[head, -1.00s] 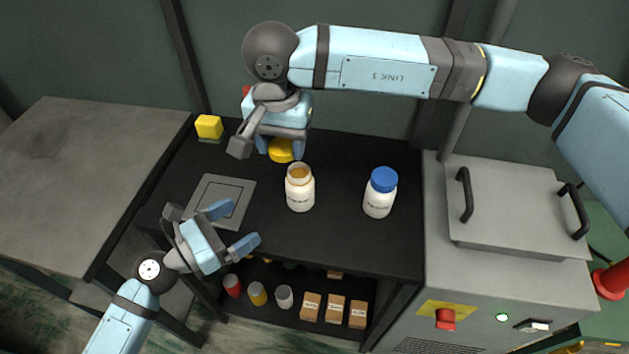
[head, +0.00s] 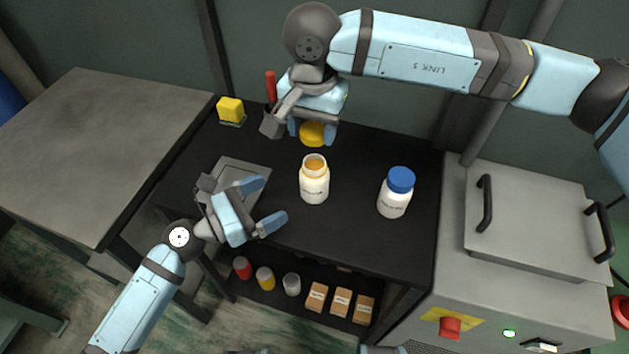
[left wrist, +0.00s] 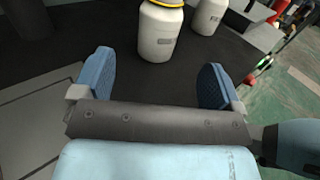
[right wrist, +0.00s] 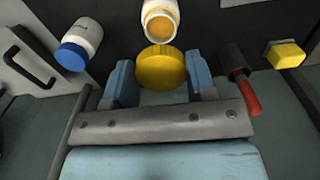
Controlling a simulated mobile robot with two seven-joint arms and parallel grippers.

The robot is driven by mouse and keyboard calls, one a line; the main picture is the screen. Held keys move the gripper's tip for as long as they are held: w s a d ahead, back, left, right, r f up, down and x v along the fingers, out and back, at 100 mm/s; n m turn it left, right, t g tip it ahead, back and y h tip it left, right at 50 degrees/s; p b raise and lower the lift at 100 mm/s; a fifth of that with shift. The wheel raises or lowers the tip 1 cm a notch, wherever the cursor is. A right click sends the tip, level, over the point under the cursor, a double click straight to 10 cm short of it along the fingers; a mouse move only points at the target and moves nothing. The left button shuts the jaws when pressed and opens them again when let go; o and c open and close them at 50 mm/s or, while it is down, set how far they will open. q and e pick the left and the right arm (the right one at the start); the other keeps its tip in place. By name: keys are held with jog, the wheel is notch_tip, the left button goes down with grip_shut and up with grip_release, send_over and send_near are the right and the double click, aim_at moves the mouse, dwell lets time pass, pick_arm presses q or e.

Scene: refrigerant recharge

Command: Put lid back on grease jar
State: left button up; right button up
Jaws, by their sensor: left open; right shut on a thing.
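The white grease jar (head: 314,188) stands upright and open on the black bench, orange-yellow grease showing in its mouth. It also shows in the left wrist view (left wrist: 160,34) and at the top of the right wrist view (right wrist: 160,22). My right gripper (head: 311,129) is shut on the round yellow lid (right wrist: 161,70). In the head view the lid (head: 312,136) is behind the jar and apart from it; its height above the bench is hard to tell. My left gripper (head: 267,203) is open and empty, in front and left of the jar, fingers pointing towards it.
A white bottle with a blue cap (head: 396,192) stands right of the jar. A yellow block (head: 230,109) and a red-handled tool (head: 270,86) are at the back left. A grey square plate (head: 226,168) lies left. A grey handled machine (head: 540,220) borders the bench's right.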

pick_arm(q)
jog(key=x, duration=1.1)
jog(key=c, duration=1.4)
jog(key=shift+o, duration=0.2)
pick_arm(e)
send_over(313, 168)
jog(key=shift+f, duration=2.5)
jog(key=shift+f, duration=0.9)
jog(key=shift+f, duration=0.55)
